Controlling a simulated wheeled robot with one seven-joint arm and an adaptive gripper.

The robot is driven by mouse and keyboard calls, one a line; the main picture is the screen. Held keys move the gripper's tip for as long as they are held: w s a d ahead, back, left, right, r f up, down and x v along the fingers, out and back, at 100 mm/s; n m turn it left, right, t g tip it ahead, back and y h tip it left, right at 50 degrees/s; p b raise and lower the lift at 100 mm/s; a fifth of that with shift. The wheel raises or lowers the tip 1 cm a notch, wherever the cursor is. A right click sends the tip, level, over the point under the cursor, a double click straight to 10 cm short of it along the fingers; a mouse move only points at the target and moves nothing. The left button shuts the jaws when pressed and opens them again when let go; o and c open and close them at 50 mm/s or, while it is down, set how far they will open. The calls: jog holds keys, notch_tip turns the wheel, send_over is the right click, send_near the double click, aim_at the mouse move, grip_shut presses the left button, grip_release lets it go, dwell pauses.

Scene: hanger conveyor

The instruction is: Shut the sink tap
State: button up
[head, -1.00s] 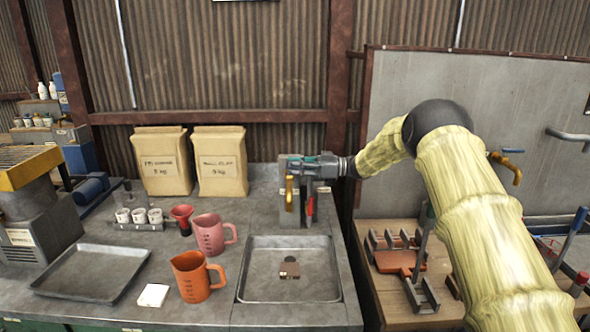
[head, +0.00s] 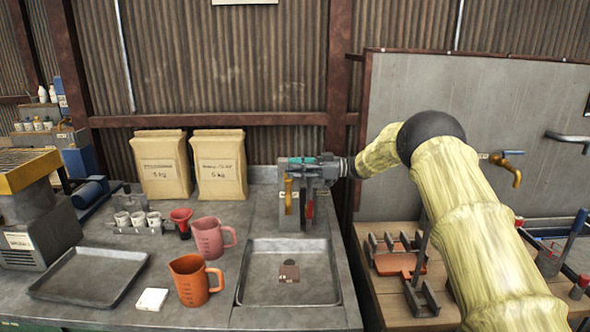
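The sink basin (head: 247,290) is a shallow grey metal tray set in the counter, with a small brown piece (head: 289,271) at its middle. Behind it, a brass spout (head: 288,196) hangs down in front of a grey block (head: 296,222). My gripper (head: 306,185) reaches in from the right at the spout's top, pointing left. It overlaps the top of the tap, so the handle is mostly hidden. I cannot tell whether the fingers touch it or how far apart they are. No water is clearly visible.
Left of the basin stand an orange jug (head: 190,281), a pink jug (head: 209,237), a red cup (head: 181,222) and a grey tray (head: 89,276). Two paper bags (head: 219,165) stand at the wall. Another brass tap (head: 509,166) is on the right panel.

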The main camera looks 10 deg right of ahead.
jog(key=shift+a, duration=0.15)
jog(key=v, duration=1.2)
dwell(0.3)
